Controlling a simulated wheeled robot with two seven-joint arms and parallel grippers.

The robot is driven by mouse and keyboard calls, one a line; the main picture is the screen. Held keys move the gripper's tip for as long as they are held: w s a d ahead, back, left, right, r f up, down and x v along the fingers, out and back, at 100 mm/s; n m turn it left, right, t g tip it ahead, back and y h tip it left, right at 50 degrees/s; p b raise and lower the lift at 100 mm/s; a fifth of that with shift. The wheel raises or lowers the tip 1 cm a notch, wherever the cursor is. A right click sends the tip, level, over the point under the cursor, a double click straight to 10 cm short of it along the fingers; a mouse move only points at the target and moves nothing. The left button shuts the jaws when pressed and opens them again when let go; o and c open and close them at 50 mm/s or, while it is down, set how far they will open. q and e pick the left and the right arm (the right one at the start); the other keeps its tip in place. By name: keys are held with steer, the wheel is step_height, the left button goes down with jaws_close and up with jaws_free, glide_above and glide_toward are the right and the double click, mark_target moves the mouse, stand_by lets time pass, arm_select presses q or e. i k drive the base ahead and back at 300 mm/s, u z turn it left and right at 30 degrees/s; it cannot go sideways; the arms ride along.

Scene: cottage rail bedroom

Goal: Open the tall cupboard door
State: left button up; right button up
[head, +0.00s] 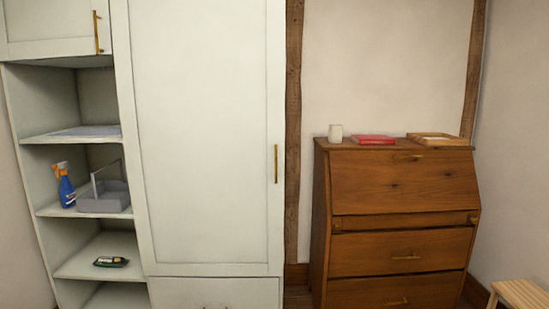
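The tall cupboard door (208,140) is a pale, cream-white panel in the middle left of the head view. It looks closed, flush with its frame. Its brass bar handle (276,164) stands upright near the door's right edge. The door's left edge runs beside the open shelves. Neither of my grippers shows in the head view.
Open shelves left of the door hold a blue spray bottle (65,186), a grey caddy (104,198) and a small dark green item (110,262). A wooden bureau (400,185) stands to the right. A light wooden stool (519,293) is at the lower right.

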mark_target(200, 84)
steer(key=z, duration=0.8)
steer(key=i, duration=1.8)
steer(key=u, duration=0.45)
